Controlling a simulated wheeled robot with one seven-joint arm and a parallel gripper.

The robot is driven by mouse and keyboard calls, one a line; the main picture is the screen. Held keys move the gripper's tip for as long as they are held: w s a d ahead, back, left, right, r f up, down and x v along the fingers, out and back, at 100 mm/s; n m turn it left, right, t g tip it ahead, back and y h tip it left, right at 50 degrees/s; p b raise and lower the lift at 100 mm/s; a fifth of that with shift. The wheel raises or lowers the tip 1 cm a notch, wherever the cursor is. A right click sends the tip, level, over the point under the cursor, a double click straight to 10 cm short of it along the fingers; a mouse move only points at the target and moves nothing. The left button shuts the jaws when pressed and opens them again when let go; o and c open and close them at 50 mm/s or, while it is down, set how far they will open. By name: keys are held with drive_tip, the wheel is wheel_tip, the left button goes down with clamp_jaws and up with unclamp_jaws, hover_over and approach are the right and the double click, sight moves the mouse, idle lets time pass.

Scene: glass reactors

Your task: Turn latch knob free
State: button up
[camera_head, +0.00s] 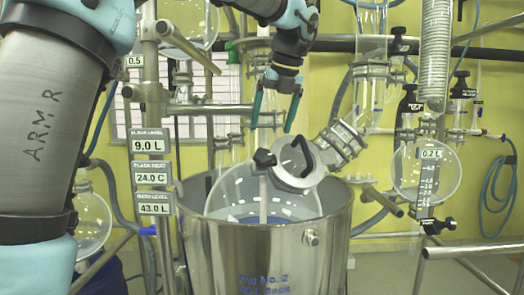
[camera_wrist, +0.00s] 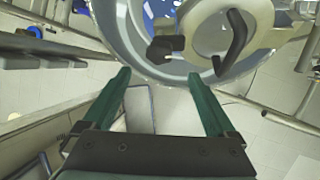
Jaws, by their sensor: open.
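A black knob (camera_head: 264,158), which looks like the latch knob, sits at the left edge of a round grey lid (camera_head: 288,180) on the glass flask. A curved black handle (camera_head: 304,150) is fixed on the lid's face. In the wrist view the knob (camera_wrist: 166,46) is just beyond my fingertips, left of the lid (camera_wrist: 202,22) and the handle (camera_wrist: 236,42). My gripper (camera_head: 272,130) has two green fingers spread apart with nothing between them. It is above the knob in the head view and apart from it; in the wrist view the fingers (camera_wrist: 159,75) point towards it.
The glass flask (camera_head: 232,188) sits inside a steel bath vessel (camera_head: 260,262). A jointed metal neck (camera_head: 342,140) rises right of the lid. Metal posts, label plates (camera_head: 152,177) and a smaller round flask (camera_head: 428,170) stand around. Open air surrounds my fingers.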

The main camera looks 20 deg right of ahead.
sight(264, 154)
drive_tip(key=p+x, duration=0.2)
drive_tip(key=x, duration=0.7)
drive_tip(key=shift+c, duration=0.2)
drive_tip(key=c, duration=1.3)
